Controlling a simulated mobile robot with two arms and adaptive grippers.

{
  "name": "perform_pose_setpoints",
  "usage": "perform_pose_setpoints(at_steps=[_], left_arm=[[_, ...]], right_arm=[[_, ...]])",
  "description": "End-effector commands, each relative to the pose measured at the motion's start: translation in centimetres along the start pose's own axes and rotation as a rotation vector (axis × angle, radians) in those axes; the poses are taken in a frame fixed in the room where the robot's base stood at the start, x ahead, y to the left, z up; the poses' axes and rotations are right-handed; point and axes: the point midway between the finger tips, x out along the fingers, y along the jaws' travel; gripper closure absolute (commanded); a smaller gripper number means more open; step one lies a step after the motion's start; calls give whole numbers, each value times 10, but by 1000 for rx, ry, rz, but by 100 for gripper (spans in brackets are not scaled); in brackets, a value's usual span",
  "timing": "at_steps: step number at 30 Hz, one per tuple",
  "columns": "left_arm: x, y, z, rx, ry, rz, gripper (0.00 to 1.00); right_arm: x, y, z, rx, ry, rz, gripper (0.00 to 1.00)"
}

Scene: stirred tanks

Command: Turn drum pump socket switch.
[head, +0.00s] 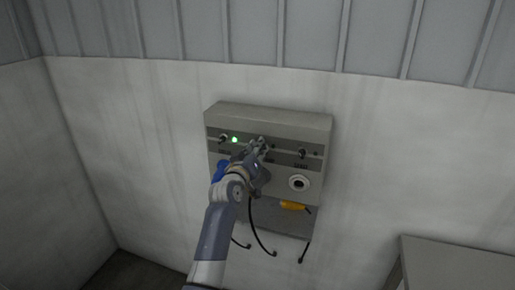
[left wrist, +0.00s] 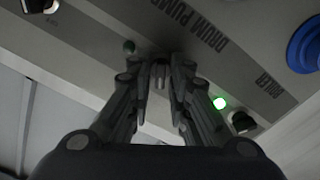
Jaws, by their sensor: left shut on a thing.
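A grey socket panel (head: 268,118) is fixed to the wall. The "DRUM PUMP" lettering (left wrist: 190,22) shows on it in the left wrist view. My left gripper (head: 261,144) reaches the panel's middle position from below. In the left wrist view its fingertips (left wrist: 160,76) are close together beside that lettering, shut on the drum pump socket switch, which they mostly hide; its angle cannot be told. A dark green lamp (left wrist: 129,46) near the fingertips looks unlit. My right gripper is in neither view.
The boiler position has a lit green lamp (head: 235,139) and a black switch (left wrist: 240,121). A blue socket (head: 219,172) sits below it. Another switch (head: 302,153) and a round white socket (head: 299,183) are at the right. A yellow item (head: 292,206) and black cables (head: 259,235) are below.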

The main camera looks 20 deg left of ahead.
Motion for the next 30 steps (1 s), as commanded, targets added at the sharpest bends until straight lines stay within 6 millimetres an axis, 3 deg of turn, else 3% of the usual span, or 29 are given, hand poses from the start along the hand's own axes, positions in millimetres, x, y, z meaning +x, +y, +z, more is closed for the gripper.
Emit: perform_pose_setpoints(at_steps=[15,16,17,30], left_arm=[[0,0,1,-24,-1,0,100],[0,0,1,-24,-1,0,80],[0,0,1,-24,-1,0,73],[-4,0,1,-22,0,0,72]], right_arm=[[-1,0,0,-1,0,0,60],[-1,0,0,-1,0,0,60],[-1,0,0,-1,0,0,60],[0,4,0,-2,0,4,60]])
